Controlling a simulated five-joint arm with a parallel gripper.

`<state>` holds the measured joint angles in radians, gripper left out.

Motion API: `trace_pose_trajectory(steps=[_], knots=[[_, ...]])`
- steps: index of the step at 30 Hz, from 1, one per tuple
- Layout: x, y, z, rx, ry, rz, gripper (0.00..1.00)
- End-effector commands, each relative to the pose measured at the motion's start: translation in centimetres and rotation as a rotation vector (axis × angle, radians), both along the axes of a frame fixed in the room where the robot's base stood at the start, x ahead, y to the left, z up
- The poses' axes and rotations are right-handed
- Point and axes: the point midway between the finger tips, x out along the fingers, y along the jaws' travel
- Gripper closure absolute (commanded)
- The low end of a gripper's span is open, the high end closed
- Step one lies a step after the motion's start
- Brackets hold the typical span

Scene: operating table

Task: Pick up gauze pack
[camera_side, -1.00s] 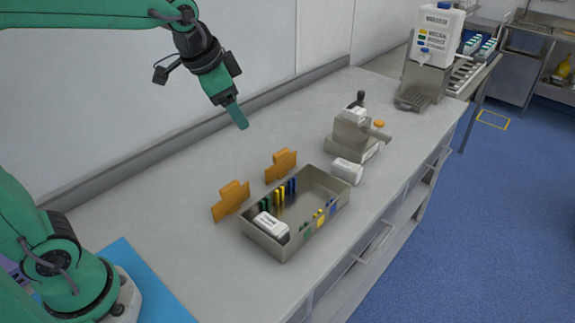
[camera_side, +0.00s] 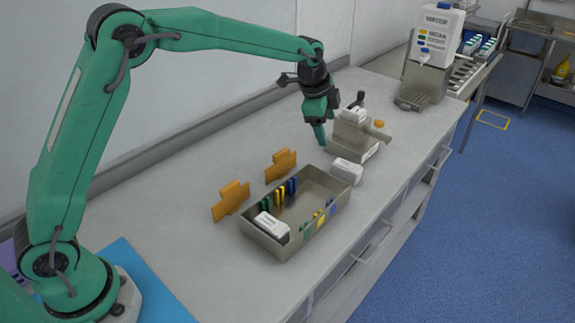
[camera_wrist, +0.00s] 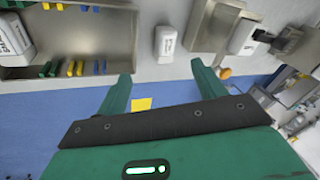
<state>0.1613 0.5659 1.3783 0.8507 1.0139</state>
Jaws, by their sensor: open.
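A white gauze pack (camera_side: 347,171) lies on the bench just beyond the tray's far right end. In the wrist view the pack (camera_wrist: 165,42) stands ahead of the gap between my fingertips, near the picture's top middle. A second white pack (camera_side: 270,227) lies in the near end of the metal tray (camera_side: 262,242); it also shows in the wrist view (camera_wrist: 14,40). My gripper (camera_side: 321,136) hangs above the bench, left of and higher than the loose pack, apart from it. In the wrist view my gripper (camera_wrist: 160,73) has its fingers spread with nothing between them.
A metal dispenser (camera_side: 343,139) holding a white pack (camera_side: 354,115) stands close behind the loose pack. Two orange holders (camera_side: 231,200) (camera_side: 281,165) stand left of the tray. Colored clips line the tray walls. A white jug (camera_side: 437,35) is farther back. Bare bench lies left of the holders.

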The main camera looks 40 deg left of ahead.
Motion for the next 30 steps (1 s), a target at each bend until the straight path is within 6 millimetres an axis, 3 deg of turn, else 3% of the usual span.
trace_pose_trajectory(steps=[6,12,23,30], knots=[[3.3,-1.8,-4.7,0.043,0.013,-0.133,0.3],[4.8,-2.9,-7.5,0.068,0.017,-0.214,0.3],[5.3,-3.1,-8.5,0.075,0.018,-0.237,0.3],[5.8,-3.2,-10.3,0.074,0.019,-0.235,0.3]])
